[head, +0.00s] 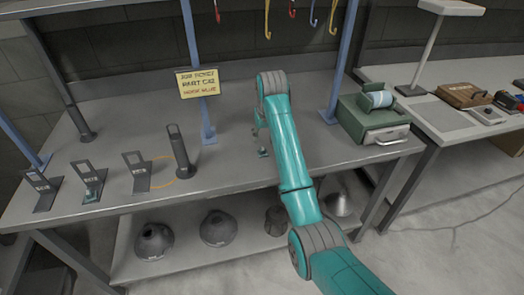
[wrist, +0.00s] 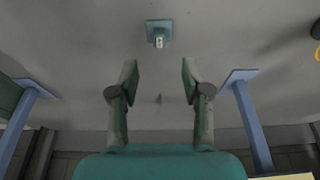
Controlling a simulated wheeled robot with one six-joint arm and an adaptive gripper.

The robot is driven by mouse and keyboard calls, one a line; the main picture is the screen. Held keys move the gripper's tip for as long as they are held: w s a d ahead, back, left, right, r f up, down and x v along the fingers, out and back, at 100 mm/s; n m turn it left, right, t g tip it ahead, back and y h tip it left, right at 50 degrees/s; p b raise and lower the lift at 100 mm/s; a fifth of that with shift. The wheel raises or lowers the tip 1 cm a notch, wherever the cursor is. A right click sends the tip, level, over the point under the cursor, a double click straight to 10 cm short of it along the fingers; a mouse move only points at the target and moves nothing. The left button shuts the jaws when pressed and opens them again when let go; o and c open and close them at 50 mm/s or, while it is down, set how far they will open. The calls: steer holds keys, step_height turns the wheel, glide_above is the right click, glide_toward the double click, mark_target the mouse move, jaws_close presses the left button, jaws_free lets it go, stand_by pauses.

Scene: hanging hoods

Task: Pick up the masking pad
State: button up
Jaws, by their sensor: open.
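A small teal square piece with a pale upright tab, which looks like the masking pad (wrist: 150,26), lies on the grey bench top. It also shows in the head view (head: 262,153), small and close to my arm. My gripper (wrist: 160,80) is open and empty, with its two fingers well apart. In the wrist view the pad is beyond the fingertips, roughly centred between them, and not touched. In the head view my gripper (head: 256,130) is partly hidden behind my teal arm, above the bench near the pad.
Several dark stands (head: 136,172) and a tall dark post (head: 180,152) stand on the left. Blue uprights (head: 205,115) rise from the bench. A green box (head: 362,122) with a roll stands right. Hooks (head: 268,20) hang above. The bench around the pad is clear.

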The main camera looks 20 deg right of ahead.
mark_target(263, 148)
steer(key=shift+x, duration=3.85)
steer(key=shift+s, duration=0.1)
jaws_close()
